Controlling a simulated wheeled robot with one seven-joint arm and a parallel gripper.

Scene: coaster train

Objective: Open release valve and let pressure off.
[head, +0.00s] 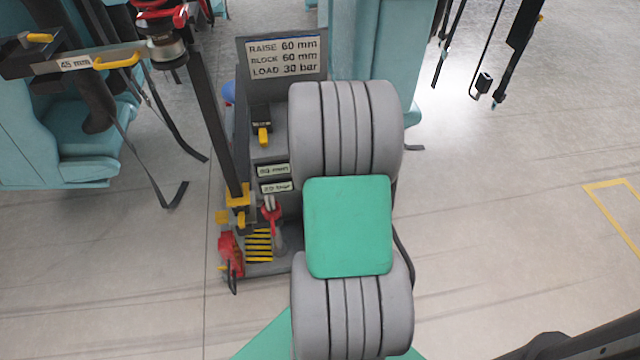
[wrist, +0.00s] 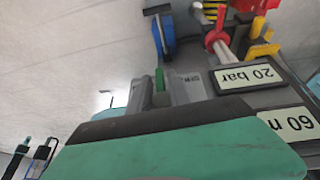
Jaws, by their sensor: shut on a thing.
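In the wrist view, my gripper (wrist: 164,88) has its grey fingers on either side of a narrow green handle (wrist: 158,80) and is shut on it. The handle stands beside the dark panel of the pump unit, near an upside-down "20 bar" label (wrist: 248,75). I cannot tell for certain that this handle is the release valve. In the head view, my grey and green arm hides the gripper and the handle. The pump unit (head: 283,95) stands behind the arm with a sign (head: 284,57) reading "RAISE 60 mm, BLOCK 60 mm, LOAD 30 bar".
A long black lever (head: 214,120) rises at the unit's left. Red parts (head: 230,255) and a yellow-striped plate (head: 258,246) sit low there. A blue part (wrist: 160,35) stands close beyond my fingers. Teal train seats (head: 85,150) are at left; open floor lies right.

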